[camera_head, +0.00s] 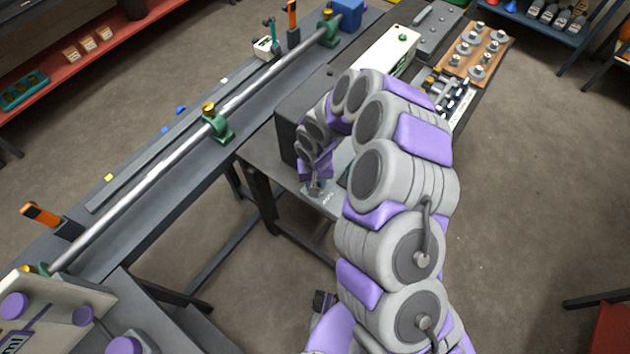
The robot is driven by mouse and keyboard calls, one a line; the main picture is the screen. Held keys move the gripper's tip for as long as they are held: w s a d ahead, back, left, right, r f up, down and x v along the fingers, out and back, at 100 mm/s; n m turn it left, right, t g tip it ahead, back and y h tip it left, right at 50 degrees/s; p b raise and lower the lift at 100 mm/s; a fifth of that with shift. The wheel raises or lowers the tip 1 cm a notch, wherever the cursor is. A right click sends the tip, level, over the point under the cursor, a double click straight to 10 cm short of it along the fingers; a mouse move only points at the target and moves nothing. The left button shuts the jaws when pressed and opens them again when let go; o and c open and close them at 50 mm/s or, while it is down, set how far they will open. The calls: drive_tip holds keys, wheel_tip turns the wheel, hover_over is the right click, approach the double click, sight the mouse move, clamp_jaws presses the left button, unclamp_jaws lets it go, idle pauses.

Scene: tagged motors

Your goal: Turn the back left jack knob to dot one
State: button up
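Several green supports with yellow knobs on top hold a long steel shaft on the dark bench: one near the middle (218,124), one at the far end (328,28), and part of one at the lower left. I cannot tell which knob, if any of these, is the back left jack knob, and no numbered dots can be read. My gripper (316,188) points down over a light grey plate (326,202) on the lower table, well to the right of the shaft. Its fingers are small and partly hidden, so their opening is unclear.
A dark box (300,115) stands close behind my gripper. My own arm hides much of the table. A wooden board (476,54) with several metal parts lies at the upper right. Orange-handled tools (42,215) stand along the bench. The floor at right is mostly clear.

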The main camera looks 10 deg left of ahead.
drive_tip(key=n+p, duration=0.1)
drive_tip(key=n, duration=0.4)
drive_tip(key=shift+n, duration=0.4)
drive_tip(key=n+p, duration=0.1)
drive_tip(key=n, duration=0.4)
drive_tip(key=shift+n, duration=0.4)
drive_tip(key=o, duration=1)
drive_tip(key=shift+o, duration=0.2)
wheel_tip(320, 180, up, 17)
drive_tip(key=p, duration=0.1)
drive_tip(key=shift+r, duration=0.15)
